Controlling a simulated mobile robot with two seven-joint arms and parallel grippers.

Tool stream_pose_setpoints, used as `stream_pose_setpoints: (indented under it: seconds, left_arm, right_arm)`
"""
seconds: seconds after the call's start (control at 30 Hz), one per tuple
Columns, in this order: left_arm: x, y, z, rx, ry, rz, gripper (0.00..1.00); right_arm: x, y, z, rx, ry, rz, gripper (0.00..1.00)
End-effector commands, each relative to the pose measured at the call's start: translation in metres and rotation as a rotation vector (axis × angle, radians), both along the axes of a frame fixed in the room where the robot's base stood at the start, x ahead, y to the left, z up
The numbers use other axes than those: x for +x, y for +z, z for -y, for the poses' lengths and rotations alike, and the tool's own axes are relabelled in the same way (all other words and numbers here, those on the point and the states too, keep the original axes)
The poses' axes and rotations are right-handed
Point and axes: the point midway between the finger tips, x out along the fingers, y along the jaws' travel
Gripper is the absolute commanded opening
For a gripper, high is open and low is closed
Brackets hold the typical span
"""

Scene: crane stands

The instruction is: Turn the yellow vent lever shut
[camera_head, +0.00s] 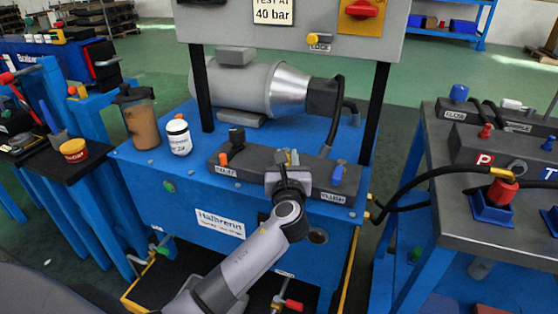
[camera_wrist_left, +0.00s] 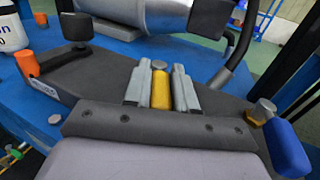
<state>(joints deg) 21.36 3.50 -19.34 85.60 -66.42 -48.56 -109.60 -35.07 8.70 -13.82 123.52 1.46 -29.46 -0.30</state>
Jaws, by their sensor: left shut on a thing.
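The yellow vent lever (camera_wrist_left: 160,90) shows in the left wrist view, on the dark valve block (camera_wrist_left: 100,75), with a round grey cap at its far end. My left gripper (camera_wrist_left: 160,86) has one grey finger on each side of the lever and is shut on it. In the head view my left gripper (camera_head: 287,158) is over the middle of the valve block (camera_head: 245,160) and hides most of the lever. The lever points from its cap toward my gripper's palm. The label at the lever is hidden. My right gripper is not in view.
On the block, an orange lever (camera_wrist_left: 27,63) is left and a blue lever (camera_wrist_left: 288,145) right of my gripper. A white bottle (camera_head: 179,137) and brown shaker (camera_head: 138,118) stand at the blue stand's left. A sign panel (camera_head: 290,25) and motor (camera_head: 245,85) are behind.

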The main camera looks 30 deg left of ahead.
Motion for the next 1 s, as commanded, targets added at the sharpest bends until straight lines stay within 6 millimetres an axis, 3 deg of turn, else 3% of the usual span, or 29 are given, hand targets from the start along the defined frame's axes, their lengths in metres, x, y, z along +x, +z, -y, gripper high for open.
stream_pose_setpoints:
  seconds: [0.3, 0.83, 0.87, 0.9, 0.93, 1.0]
  left_arm:
    - [0.0029, -0.0014, 0.0058, -0.001, 0.132, -0.003, 0.0]
    - [0.0034, -0.0014, 0.0061, -0.002, 0.158, -0.003, 0.0]
    - [0.0034, -0.0014, 0.0061, -0.002, 0.158, -0.003, 0.29]
    - [0.0035, -0.0014, 0.0061, -0.002, 0.158, -0.003, 0.42]
    - [0.0035, -0.0014, 0.0061, -0.002, 0.158, -0.003, 0.47]
    - [0.0035, -0.0012, 0.0061, -0.002, 0.158, -0.003, 0.47]
  right_arm:
    - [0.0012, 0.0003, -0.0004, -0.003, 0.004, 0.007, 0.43]
    - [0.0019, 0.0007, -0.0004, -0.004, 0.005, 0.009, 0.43]
    - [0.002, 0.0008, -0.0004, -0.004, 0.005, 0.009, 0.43]
    - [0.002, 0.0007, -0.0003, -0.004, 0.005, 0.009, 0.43]
    - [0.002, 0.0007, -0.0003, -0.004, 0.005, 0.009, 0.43]
    - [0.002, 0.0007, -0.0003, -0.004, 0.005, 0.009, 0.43]
